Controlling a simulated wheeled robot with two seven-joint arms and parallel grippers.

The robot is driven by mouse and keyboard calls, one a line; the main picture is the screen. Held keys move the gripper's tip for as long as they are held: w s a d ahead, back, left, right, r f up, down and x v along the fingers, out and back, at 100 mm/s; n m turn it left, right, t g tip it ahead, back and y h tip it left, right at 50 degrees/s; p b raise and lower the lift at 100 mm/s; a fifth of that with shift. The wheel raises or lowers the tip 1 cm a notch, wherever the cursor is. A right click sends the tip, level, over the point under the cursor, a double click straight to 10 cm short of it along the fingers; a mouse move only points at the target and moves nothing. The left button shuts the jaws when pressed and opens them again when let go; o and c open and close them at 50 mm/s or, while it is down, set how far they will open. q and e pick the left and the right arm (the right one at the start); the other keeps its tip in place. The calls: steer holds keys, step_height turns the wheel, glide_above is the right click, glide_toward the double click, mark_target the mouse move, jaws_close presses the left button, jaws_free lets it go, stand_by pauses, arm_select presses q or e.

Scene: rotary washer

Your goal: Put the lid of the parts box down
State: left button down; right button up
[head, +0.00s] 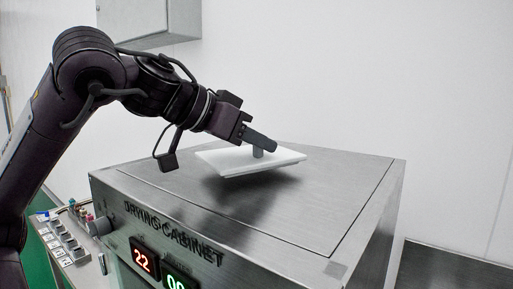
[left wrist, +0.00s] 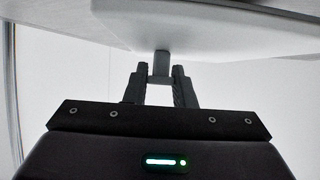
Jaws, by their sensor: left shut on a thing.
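The white, flat lid (head: 232,163) of the parts box is held by its short grey knob by my left gripper (head: 262,143). The lid is slightly tilted and hangs above the steel top of the drying cabinet (head: 310,215), with a dark shadow below it. In the left wrist view the lid (left wrist: 220,32) fills the upper part, and its knob (left wrist: 161,65) sits between the two fingers of my left gripper (left wrist: 161,78). The parts box itself is not in view. My right gripper is not in view.
The cabinet top around the lid is bare. Its front carries a lettered panel with red and green displays (head: 146,261). A control panel with buttons (head: 65,238) stands at the lower left. A grey wall box (head: 150,20) hangs behind my left arm.

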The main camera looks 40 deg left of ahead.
mark_target(253, 148)
arm_select(q)
steer(key=shift+w+a+f, duration=0.1)
steer(key=shift+w+f, duration=0.05)
steer(key=shift+f, duration=0.6)
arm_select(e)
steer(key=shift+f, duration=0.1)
arm_select(q)
steer(key=c, duration=1.3)
jaws_free()
steer(key=shift+o, duration=0.5)
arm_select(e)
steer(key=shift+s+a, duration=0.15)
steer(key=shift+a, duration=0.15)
arm_select(q)
steer(key=b+v, duration=0.3)
steer(key=v, duration=0.1)
steer(key=shift+s+a, duration=0.1)
steer(key=shift+s, duration=0.3)
steer(key=b+v, duration=0.2)
steer(key=v, duration=0.5)
steer(key=shift+r, duration=0.3)
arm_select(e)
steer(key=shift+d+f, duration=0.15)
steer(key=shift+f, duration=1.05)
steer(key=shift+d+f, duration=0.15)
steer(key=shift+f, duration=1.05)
